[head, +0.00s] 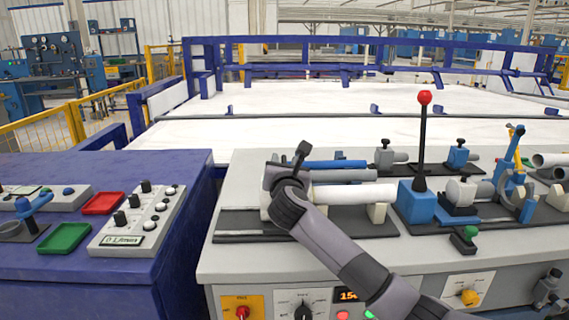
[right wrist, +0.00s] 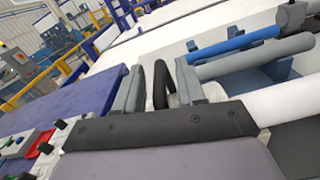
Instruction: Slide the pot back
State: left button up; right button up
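My right gripper (head: 280,172) is over the left end of the white pipe (head: 355,193) on the long bench machine. In the right wrist view, its two grey fingers (right wrist: 160,88) stand apart on either side of an upright black handle (right wrist: 160,80), with small gaps showing. The handle's black knob (head: 302,150) shows beside the gripper in the head view. A pale, rounded body (head: 265,205) sits partly hidden below the gripper. I cannot tell for sure whether it is the pot. My left gripper is not in view.
A blue pipe (head: 335,164) and a grey pipe (head: 345,176) lie behind the white pipe. A red-topped lever (head: 424,98) stands to the right on a blue block (head: 414,203). A blue control desk (head: 100,165) is at left, across a narrow gap.

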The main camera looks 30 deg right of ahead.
jog(key=shift+w+d, duration=0.15)
jog(key=shift+w, duration=0.05)
grip_shut()
